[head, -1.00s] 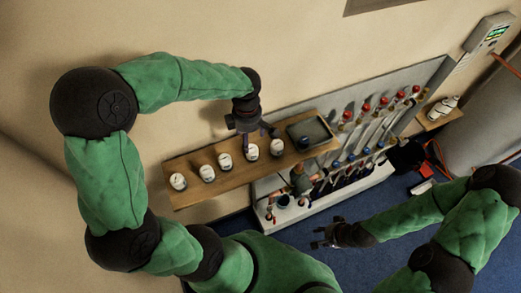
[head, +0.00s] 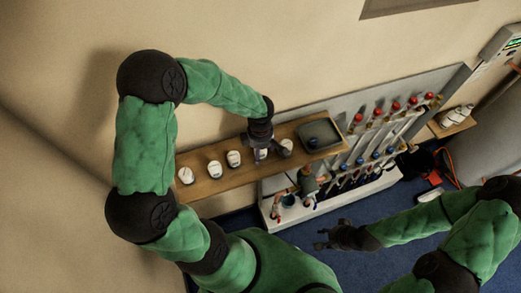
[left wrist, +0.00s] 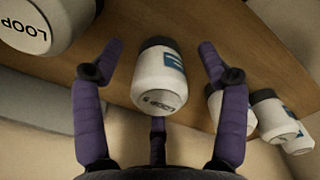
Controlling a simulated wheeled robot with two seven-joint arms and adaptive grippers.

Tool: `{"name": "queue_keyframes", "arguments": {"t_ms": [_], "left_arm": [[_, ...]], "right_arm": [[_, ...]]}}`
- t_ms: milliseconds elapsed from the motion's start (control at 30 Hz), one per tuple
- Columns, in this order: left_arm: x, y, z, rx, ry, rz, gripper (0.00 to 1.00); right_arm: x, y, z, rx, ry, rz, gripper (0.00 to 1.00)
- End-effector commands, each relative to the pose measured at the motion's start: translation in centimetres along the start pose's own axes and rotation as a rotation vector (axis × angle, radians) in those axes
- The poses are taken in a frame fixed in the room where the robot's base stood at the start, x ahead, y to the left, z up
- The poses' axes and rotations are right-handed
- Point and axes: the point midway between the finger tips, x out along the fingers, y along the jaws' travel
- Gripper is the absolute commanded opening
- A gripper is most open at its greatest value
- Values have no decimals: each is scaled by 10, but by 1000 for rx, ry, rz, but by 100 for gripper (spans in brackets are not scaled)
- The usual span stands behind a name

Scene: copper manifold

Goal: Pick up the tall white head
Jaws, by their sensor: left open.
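A white head (left wrist: 160,82) with a black far end, a blue label and LOOP lettering sits between my left gripper's spread purple fingers in the left wrist view. The fingers are apart from its sides. In the head view, my left gripper (head: 261,158) hangs over the shelf and mostly hides this head. Another white head (head: 286,146) stands just right of it, and several more (head: 234,159) stand in a row to its left. I cannot tell from their heights which is the tall one. My right gripper (head: 322,239) is empty, fingers apart, over the floor.
The heads stand on a wooden wall shelf (head: 220,186). A grey tray (head: 325,139) lies at its right end. A neighbouring LOOP head (left wrist: 38,25) is close to my left fingers. Below right is a rack with red- and blue-handled valves (head: 395,107).

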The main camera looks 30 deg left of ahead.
Motion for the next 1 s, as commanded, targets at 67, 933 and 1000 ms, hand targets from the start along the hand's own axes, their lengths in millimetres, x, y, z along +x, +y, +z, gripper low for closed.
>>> {"name": "queue_keyframes", "arguments": {"t_ms": [67, 933, 1000], "left_arm": [[0, 0, 0, 0, 0, 0, 74], [-20, 2, 0, -2, -1, 5, 9], [-32, 2, 0, -1, -1, 6, 9]], "right_arm": [[0, 0, 0, 0, 0, 0, 40], [4, 1, 0, 0, 0, 0, 40], [6, 2, 0, 0, 0, 0, 40]]}}
